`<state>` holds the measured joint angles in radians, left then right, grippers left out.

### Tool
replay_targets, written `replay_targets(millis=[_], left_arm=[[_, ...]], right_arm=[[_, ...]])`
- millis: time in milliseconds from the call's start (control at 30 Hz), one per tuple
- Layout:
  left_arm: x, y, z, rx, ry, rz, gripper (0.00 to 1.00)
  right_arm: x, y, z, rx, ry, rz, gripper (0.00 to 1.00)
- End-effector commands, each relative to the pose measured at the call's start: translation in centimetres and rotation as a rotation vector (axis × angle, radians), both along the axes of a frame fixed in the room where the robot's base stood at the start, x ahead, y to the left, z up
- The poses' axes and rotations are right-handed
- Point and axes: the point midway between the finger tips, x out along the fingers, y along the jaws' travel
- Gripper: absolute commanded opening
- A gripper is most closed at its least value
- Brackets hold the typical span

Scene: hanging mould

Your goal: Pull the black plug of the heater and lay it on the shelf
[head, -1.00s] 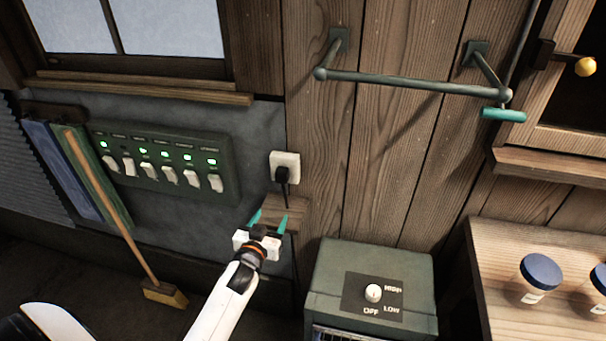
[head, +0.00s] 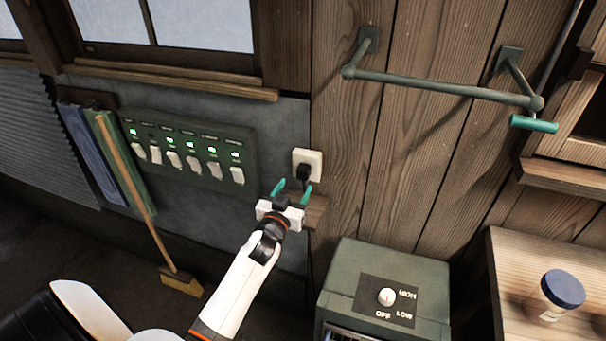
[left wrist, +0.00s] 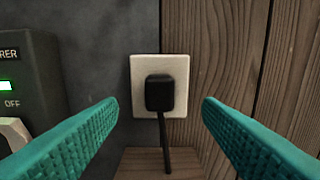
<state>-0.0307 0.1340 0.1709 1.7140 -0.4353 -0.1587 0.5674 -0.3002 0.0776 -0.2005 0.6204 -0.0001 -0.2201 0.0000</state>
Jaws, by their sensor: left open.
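The black plug (head: 304,173) sits in the cream wall socket (head: 314,158), with its cord hanging down. In the left wrist view the plug (left wrist: 160,93) is centred on the socket plate (left wrist: 174,68), ahead of and between my fingers. My left gripper (head: 292,190) is open and empty, its teal fingertips just short of the plug and apart from it. The small wooden shelf (head: 318,212) is right below the socket, partly hidden by my gripper. The green heater (head: 345,270) with its dial stands at the lower right. My right gripper is not in view.
A switch panel (head: 190,148) with green lights is left of the socket. A broom (head: 140,200) leans at the left. A metal rail (head: 440,86) juts from the wall at upper right. A blue-lidded jar (head: 560,293) stands on a wooden bench (head: 510,260).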

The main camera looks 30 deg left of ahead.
Motion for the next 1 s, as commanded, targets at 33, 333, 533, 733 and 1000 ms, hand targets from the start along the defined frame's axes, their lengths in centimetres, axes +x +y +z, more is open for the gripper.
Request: replay_targets(millis=[33,333,533,733,1000], left_arm=[[0.9,0.2,-0.2,0.001,-0.002,-0.001,0.60],[4.7,1.1,-0.1,-0.001,-0.001,0.000,0.60],[5.9,1.5,-0.1,0.000,0.001,0.000,0.60],[6.2,1.5,0.0,-0.001,0.001,0.000,0.60],[6.1,1.5,0.0,-0.001,0.001,0.000,0.60]], right_arm=[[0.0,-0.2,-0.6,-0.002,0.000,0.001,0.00],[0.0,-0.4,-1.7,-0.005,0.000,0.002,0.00],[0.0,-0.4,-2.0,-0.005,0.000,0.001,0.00],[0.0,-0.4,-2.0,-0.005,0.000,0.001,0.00],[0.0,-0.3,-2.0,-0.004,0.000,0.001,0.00]])
